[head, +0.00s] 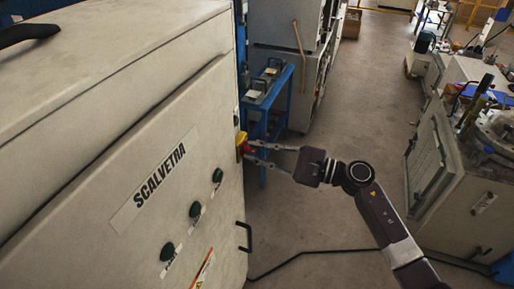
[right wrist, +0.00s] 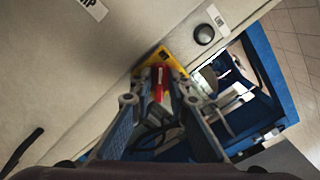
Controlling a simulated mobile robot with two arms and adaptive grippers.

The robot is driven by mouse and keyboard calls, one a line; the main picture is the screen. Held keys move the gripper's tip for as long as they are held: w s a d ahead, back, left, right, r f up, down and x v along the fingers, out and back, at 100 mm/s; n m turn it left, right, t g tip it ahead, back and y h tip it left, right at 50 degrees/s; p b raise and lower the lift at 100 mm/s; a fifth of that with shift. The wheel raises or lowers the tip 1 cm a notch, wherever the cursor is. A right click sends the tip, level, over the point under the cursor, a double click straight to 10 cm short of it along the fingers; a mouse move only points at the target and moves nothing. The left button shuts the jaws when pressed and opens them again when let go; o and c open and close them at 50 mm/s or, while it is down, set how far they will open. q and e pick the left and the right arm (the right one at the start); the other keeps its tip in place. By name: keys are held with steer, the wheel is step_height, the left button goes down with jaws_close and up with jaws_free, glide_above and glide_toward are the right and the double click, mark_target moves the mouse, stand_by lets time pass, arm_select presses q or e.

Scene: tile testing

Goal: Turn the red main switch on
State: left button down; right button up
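The red main switch (right wrist: 159,84) sits on a yellow plate (right wrist: 158,60) on the pale machine panel. In the head view, the yellow and red of the switch (head: 241,141) show at the panel's far right edge. My right gripper (head: 250,149) reaches in from the right, its two fingers spread apart at the switch. In the right wrist view, the right gripper (right wrist: 157,88) has one finger on each side of the red handle. Whether a finger touches it is hard to tell. My left gripper is not in view.
The SCALVETRA machine (head: 110,150) fills the left, with dark green knobs (head: 195,209) and a black handle (head: 244,237) on its front. A blue stand (head: 268,100) is behind the switch. A cluttered workbench (head: 455,170) stands right. The floor between is mostly clear, with a black cable.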

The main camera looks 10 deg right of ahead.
steer(key=shift+c, duration=0.4)
jaws_close()
steer(key=shift+f+m+b, duration=0.1)
steer(key=shift+m+b, duration=0.75)
steer(key=shift+m, duration=0.25)
steer(key=m+b, duration=0.1)
steer(key=m, duration=0.1)
steer(key=shift+m, duration=0.4)
steer(key=m, duration=0.2)
steer(key=shift+w+m+b, duration=0.1)
steer(key=shift+m+b, duration=0.2)
steer(key=m, duration=0.3)
steer(key=m+p, duration=0.1)
steer(key=m, duration=0.6)
steer(key=shift+w+d+p, duration=0.25)
steer(key=shift+p, duration=0.05)
steer(key=shift+m, duration=0.3)
